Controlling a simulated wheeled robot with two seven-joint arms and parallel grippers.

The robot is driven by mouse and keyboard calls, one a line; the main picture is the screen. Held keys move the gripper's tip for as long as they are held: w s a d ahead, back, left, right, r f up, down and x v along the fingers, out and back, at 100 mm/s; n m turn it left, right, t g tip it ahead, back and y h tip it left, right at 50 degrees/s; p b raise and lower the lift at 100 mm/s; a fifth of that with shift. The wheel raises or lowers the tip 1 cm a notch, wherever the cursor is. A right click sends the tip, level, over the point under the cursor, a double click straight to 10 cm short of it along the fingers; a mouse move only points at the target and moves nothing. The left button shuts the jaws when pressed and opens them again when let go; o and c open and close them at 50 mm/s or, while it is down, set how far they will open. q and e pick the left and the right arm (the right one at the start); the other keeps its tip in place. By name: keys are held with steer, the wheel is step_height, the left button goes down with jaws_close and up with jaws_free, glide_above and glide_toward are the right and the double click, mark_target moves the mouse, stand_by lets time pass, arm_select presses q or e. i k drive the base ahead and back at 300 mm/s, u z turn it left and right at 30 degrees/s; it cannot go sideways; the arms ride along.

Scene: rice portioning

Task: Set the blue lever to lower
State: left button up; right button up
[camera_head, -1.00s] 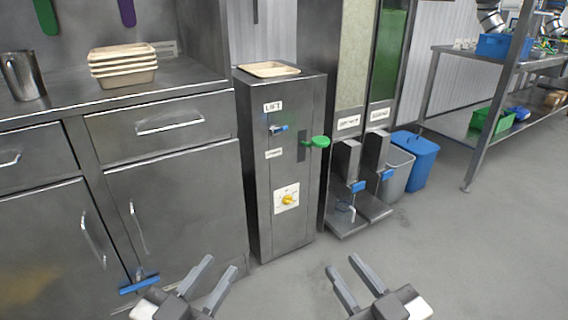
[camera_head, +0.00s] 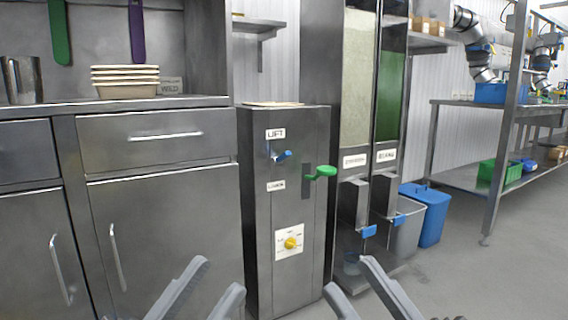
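The blue lever (camera_head: 283,156) sticks out from the front of a steel cabinet (camera_head: 259,215), just below a label reading LIFT (camera_head: 275,134). A lower label (camera_head: 276,186), too small to read surely, sits beneath the lever. The lever's tip points right and slightly up. My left gripper (camera_head: 218,275) is open and empty at the bottom, left of the cabinet's base in the picture. My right gripper (camera_head: 348,277) is open and empty at the bottom, right of the cabinet. Both are well below the lever and apart from it.
A green lever (camera_head: 322,172) juts out right of the blue one. A yellow knob (camera_head: 290,243) sits below. A tray (camera_head: 272,104) lies on the cabinet top. Dispensers with blue handles (camera_head: 369,231) stand at right, a drawer counter (camera_head: 152,134) at left. Floor is free at right.

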mark_target(279, 160)
steer(key=z, duration=0.15)
steer(key=i, duration=0.65)
steer(key=z, duration=0.4)
steer(key=i, duration=1.1)
steer(key=z, duration=0.1)
